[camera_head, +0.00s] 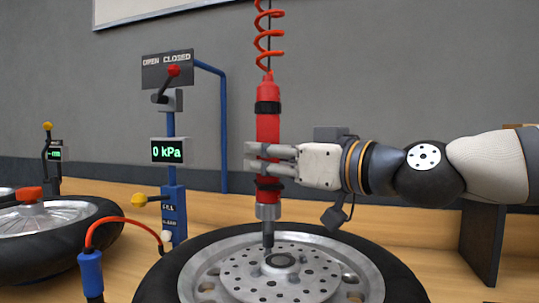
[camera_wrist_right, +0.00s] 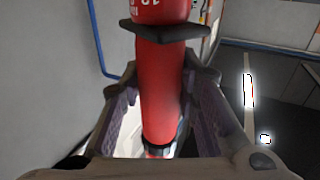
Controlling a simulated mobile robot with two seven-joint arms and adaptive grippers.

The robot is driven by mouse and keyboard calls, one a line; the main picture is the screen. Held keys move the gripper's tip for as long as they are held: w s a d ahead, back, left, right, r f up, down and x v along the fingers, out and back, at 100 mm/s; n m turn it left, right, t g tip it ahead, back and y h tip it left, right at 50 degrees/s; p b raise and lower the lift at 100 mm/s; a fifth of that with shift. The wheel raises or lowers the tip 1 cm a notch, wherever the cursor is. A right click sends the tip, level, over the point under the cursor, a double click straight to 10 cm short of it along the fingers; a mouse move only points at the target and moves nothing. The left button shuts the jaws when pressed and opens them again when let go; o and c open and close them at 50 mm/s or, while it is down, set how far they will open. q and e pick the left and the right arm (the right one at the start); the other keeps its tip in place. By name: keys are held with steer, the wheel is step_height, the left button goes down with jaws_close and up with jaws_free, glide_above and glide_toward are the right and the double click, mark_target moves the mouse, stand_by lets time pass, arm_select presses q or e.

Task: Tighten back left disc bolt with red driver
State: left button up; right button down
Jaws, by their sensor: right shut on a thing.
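The red driver (camera_head: 267,130) hangs upright from an orange coiled hose (camera_head: 268,35). My right gripper (camera_head: 262,160) is shut around its body from the right. The driver's red body (camera_wrist_right: 163,95) also shows between the fingers in the right wrist view. Its dark tip (camera_head: 268,238) points down at the back left of the wheel hub, and I cannot tell whether it touches a bolt. The disc (camera_head: 240,277) with several bolts and holes lies flat on the wheel (camera_head: 370,262) below. The back left bolt is not clearly seen behind the tip. My left gripper is not in view.
A blue stand with an open/closed valve (camera_head: 167,75) and a 0 kPa display (camera_head: 168,151) stands behind, left of the driver. A blue-handled tool with an orange hose (camera_head: 91,270) is at front left. Another wheel (camera_head: 60,228) lies at far left.

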mark_target(277, 120)
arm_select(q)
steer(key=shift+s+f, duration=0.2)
arm_select(e)
steer(key=shift+f, duration=0.85)
stand_by(0.4)
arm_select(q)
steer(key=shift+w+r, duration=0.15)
arm_select(e)
steer(key=shift+f, duration=0.1)
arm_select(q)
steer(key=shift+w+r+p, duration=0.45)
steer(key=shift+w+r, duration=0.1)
arm_select(e)
steer(key=shift+r, duration=1.05)
steer(key=shift+r+p, duration=0.65)
steer(key=shift+r, duration=2.1)
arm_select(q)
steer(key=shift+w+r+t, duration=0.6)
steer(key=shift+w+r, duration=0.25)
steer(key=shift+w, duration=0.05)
